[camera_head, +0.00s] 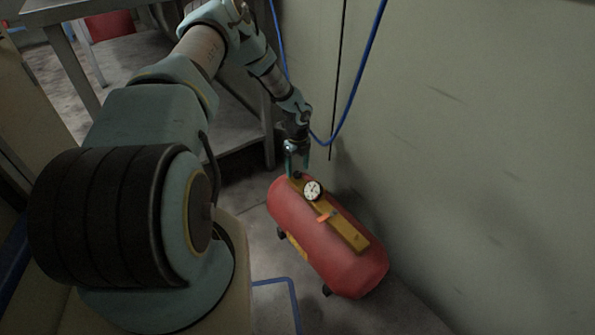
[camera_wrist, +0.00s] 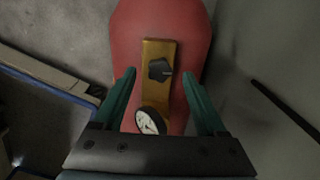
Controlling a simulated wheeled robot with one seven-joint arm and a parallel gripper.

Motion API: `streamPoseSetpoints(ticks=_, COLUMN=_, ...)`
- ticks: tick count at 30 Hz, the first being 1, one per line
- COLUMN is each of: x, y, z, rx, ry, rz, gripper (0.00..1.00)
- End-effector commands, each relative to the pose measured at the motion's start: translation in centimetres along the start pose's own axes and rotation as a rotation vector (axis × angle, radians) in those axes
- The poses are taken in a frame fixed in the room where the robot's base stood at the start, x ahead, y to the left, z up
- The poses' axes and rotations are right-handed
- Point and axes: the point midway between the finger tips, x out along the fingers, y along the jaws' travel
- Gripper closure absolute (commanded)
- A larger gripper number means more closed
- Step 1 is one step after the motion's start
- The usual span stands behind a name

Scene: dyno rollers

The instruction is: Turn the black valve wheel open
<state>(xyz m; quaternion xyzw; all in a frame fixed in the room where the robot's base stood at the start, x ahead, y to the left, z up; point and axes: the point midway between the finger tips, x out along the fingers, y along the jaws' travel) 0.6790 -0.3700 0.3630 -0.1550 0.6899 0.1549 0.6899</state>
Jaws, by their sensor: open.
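The black valve wheel (camera_wrist: 160,70) sits on a yellow plate (camera_wrist: 152,52) on top of a red tank (camera_wrist: 193,30). In the head view, the red tank (camera_head: 345,268) lies on the floor, and the wheel (camera_head: 297,176) is a small dark shape at the far end of its yellow plate (camera_head: 350,236), partly hidden by my gripper. My gripper (camera_wrist: 160,85) is open, its two green fingers on either side of the plate in the wrist view. The wheel lies between the fingertips in that picture, with no visible contact. In the head view my gripper (camera_head: 297,168) is over the tank's far end.
A round white gauge (camera_head: 313,190) stands on the plate close to the wheel; it also shows in the wrist view (camera_wrist: 150,121). An orange-red piece (camera_head: 326,216) is farther along the plate. A wall (camera_head: 470,150) with a blue hose (camera_head: 362,62) is right of the tank. A metal table (camera_head: 215,125) stands behind.

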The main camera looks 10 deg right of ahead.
Motion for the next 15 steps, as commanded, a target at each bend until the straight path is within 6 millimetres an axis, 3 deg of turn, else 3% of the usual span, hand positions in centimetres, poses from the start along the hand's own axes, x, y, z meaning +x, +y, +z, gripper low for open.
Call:
streamPoseSetpoints(ticks=4, x=1.19, y=0.01, z=0.0, rx=0.0, ry=0.0, rz=0.0, gripper=0.26)
streamPoseSetpoints(ticks=14, x=1.44, y=0.02, z=0.0, rx=-0.001, ry=0.0, rz=0.0, gripper=0.26)
streamPoseSetpoints(ticks=15, x=1.44, y=0.02, z=0.0, rx=-0.001, ry=0.0, rz=0.0, gripper=0.3)
